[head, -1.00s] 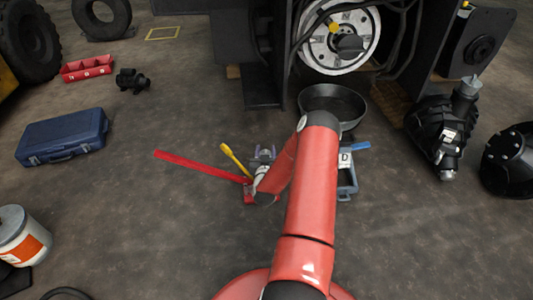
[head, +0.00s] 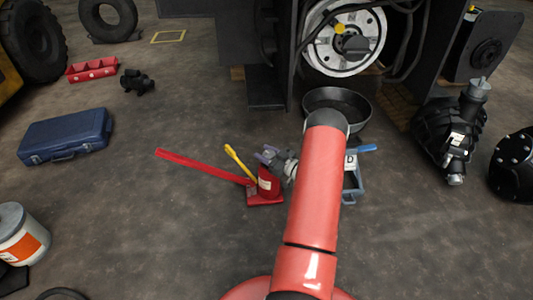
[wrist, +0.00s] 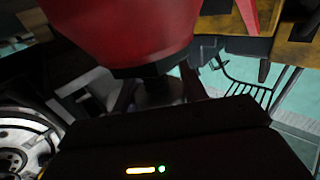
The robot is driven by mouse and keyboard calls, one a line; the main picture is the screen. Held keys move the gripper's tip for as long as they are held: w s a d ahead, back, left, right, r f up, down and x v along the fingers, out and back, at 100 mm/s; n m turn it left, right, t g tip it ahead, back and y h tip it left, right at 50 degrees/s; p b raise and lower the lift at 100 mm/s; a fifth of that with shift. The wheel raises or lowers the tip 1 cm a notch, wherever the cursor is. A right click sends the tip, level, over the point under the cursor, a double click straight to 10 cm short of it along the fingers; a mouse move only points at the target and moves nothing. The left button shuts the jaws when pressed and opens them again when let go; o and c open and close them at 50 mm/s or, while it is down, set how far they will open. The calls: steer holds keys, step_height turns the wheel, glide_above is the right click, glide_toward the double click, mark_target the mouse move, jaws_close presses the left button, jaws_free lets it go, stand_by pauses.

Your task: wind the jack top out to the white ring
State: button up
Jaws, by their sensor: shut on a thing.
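The red bottle jack (head: 264,186) stands upright on the floor left of my arm, with a pale label on its body. Its long red handle (head: 200,166) sticks out to the left. My gripper (head: 268,157) is at the top of the jack, shut on the jack top. The fingertips are hard to make out. I cannot see a white ring on the jack top.
A yellow bar (head: 239,163) is just behind the jack. A blue-grey stand (head: 353,180) is right of my arm, below a black pan (head: 338,103). A blue case (head: 65,136) lies far left.

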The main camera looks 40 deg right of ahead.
steer(key=n+g+y, duration=0.1)
steer(key=n+y, duration=0.1)
steer(key=n+g+y, duration=0.1)
steer(key=y, duration=0.2)
steer(key=n+g+y, duration=0.2)
steer(key=shift+s+a+f+n+y, duration=0.25)
steer(key=shift+a+f+n+y, duration=0.05)
steer(key=shift+a+f, duration=0.05)
steer(key=n+g+y, duration=0.1)
steer(key=g, duration=0.1)
steer(key=n+g+y, duration=0.3)
steer(key=g, duration=0.1)
steer(key=shift+s+a+n, duration=0.25)
steer(key=shift+s+n, duration=0.05)
steer(key=shift+n, duration=0.1)
steer(key=shift+g+y, duration=0.4)
steer(key=shift+g, duration=0.1)
steer(key=o, duration=0.9)
steer(key=shift+o, duration=0.5)
steer(key=shift+r+n, duration=0.15)
steer(key=shift+n, duration=0.15)
steer(key=shift+r, duration=0.15)
